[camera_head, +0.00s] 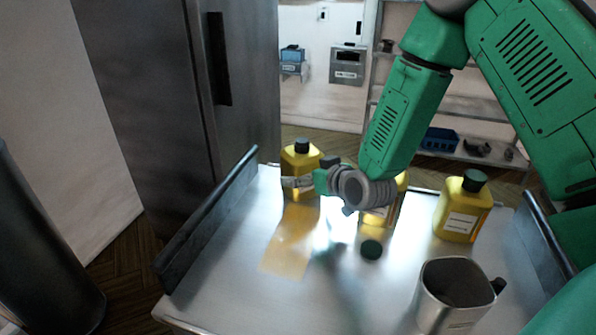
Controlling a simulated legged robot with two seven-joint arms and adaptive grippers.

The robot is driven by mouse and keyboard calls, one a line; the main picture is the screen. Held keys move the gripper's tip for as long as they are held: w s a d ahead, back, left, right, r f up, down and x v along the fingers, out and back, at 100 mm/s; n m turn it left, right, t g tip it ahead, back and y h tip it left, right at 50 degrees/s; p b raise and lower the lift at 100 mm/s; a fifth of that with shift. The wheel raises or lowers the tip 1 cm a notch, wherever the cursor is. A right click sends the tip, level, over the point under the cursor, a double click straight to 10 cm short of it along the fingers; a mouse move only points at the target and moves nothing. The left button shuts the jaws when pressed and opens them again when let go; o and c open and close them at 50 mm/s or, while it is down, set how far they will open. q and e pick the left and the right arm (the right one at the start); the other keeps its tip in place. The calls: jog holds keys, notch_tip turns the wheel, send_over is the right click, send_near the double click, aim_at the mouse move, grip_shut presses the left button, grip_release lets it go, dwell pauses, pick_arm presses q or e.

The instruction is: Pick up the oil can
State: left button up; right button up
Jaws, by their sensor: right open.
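Three yellow cans with dark caps stand upright on a steel table (225,265): a left can (299,163), a middle can (383,217) and a right can (463,212). My right gripper (322,178) is at the end of the green arm, beside the left can's right side. It is open; I cannot tell whether it touches that can. My wrist hides the upper part of the middle can. My left gripper is not in view.
A metal jug (450,300) stands at the front right. A small dark round thing (371,249) lies near the middle can. Raised side rails (212,215) edge the table. The front left of the table is clear. A steel cabinet (165,90) stands behind at left.

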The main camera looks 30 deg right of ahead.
aim_at(300, 140)
jog(key=w, duration=0.1)
jog(key=w+d+f, duration=0.1)
jog(key=w, duration=0.1)
jog(key=w+f, duration=0.1)
jog(key=shift+w+d, duration=0.15)
jog(key=shift+d, duration=0.05)
jog(key=shift+w+d+f, duration=0.15)
jog(key=shift+d+f, duration=0.05)
jog(key=shift+d, duration=0.1)
jog(key=shift+a+r, duration=0.1)
jog(key=shift+a, duration=0.3)
jog(key=c, duration=0.4)
jog(key=shift+a+r, duration=0.2)
jog(key=shift+a, duration=0.25)
jog(key=c, duration=1.1)
jog(key=shift+d, duration=0.4)
jog(key=shift+d+r, duration=0.25)
jog(key=shift+d, duration=0.05)
jog(key=r, duration=0.2)
jog(key=a+r, duration=0.1)
jog(key=r, duration=0.5)
jog(key=shift+a+r+p, duration=0.15)
jog(key=shift+p, duration=0.15)
jog(key=shift+r, duration=0.5)
jog(key=shift+d, duration=0.55)
